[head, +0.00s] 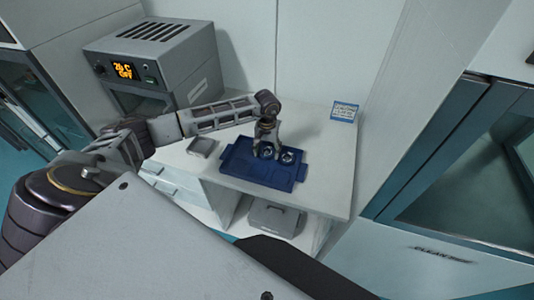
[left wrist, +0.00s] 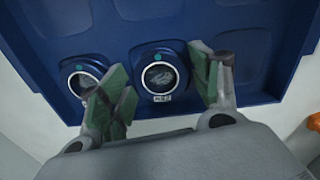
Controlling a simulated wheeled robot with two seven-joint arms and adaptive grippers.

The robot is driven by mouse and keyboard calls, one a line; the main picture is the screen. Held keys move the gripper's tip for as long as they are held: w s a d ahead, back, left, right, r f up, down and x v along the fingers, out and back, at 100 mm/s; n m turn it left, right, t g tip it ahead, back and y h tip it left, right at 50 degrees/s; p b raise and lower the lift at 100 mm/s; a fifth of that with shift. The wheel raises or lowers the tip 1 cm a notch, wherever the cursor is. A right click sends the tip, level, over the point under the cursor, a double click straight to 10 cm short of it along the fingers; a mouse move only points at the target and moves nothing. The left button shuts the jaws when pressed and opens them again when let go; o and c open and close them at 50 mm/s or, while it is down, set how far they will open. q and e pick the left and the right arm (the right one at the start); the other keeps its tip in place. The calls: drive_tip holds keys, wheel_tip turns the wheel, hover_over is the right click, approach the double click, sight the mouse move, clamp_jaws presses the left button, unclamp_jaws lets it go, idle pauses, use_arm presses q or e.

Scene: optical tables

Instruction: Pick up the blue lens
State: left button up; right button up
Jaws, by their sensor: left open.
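Two round lenses in dark blue mounts sit in a blue tray (head: 236,160). One lens (left wrist: 158,78) lies between the fingers of my left gripper (left wrist: 160,92) in the left wrist view, and a label shows below its glass. The other lens (left wrist: 82,78) lies to its left, partly hidden by a finger. In the head view they show as a lens (head: 267,152) under the gripper (head: 266,147) and a lens (head: 288,157) to its right. My left gripper is open, pointing down, with its fingers on either side of the first lens. I cannot tell whether they touch it.
The tray rests on a white table (head: 325,170). A small grey box (head: 202,147) lies left of the tray, and a blue-edged sign (head: 344,111) stands at the back right. A grey oven-like device (head: 160,65) with an orange display stands at the back left. A grey case (head: 273,219) sits on the shelf below.

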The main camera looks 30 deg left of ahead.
sight(267, 152)
use_arm(q)
drive_tip(key=shift+c, duration=0.5)
drive_tip(key=c, duration=0.7)
use_arm(e)
drive_tip(key=shift+d, duration=0.3)
use_arm(q)
drive_tip(key=shift+r, duration=0.15)
drive_tip(key=shift+r+b, duration=0.9)
drive_tip(key=shift+r, duration=4)
use_arm(e)
drive_tip(key=shift+a+f, duration=0.25)
drive_tip(key=shift+f, duration=0.65)
use_arm(q)
drive_tip(key=shift+s+f, duration=0.1)
use_arm(e)
drive_tip(key=shift+s+d, duration=0.2)
